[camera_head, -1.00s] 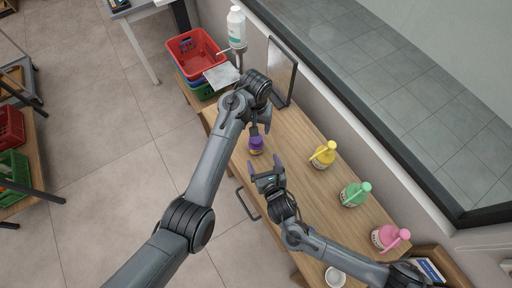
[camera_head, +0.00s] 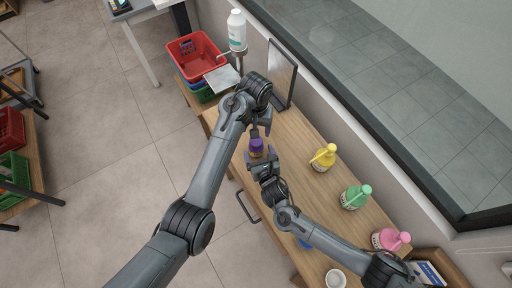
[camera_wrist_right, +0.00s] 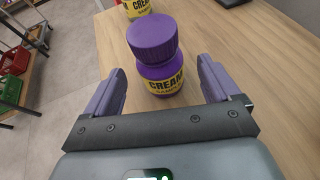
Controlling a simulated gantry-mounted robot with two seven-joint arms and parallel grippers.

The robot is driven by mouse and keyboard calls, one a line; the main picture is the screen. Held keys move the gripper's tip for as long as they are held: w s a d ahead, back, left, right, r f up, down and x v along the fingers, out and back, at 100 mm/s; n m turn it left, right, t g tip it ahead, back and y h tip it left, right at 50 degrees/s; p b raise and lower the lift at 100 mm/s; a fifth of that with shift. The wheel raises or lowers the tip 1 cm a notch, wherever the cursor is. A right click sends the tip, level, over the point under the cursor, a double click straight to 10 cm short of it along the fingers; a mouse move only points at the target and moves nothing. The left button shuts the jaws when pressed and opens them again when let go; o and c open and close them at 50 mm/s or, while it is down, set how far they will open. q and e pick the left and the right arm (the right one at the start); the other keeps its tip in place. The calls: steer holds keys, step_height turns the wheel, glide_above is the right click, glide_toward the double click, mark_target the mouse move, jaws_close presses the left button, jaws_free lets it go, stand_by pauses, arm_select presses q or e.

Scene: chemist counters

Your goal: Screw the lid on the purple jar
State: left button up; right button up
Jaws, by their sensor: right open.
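The purple jar (camera_head: 257,148) stands upright on the wooden counter, with a yellow CREAM label. In the right wrist view the jar (camera_wrist_right: 165,83) has a purple ribbed lid (camera_wrist_right: 152,37) on top; how tightly it sits cannot be told. My right gripper (camera_head: 261,160) is open at the jar's near side. In the wrist view its two fingers (camera_wrist_right: 163,86) lie left and right of the jar with visible gaps. My left gripper (camera_head: 261,127) is just beyond the jar, small and partly covered by its own arm; its jaws are unclear.
Yellow (camera_head: 323,158), green (camera_head: 355,196) and pink (camera_head: 391,240) bottles stand along the window side. A white cup (camera_head: 335,279) is at the near end. Another yellow-labelled container (camera_wrist_right: 137,8) shows behind the jar. A red basket (camera_head: 197,53) is beyond the counter's far end.

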mark_target(256, 141)
steer(key=shift+x, duration=2.1)
jaws_close()
arm_select(q)
steer(key=n, duration=0.9)
steer(key=shift+f, duration=4)
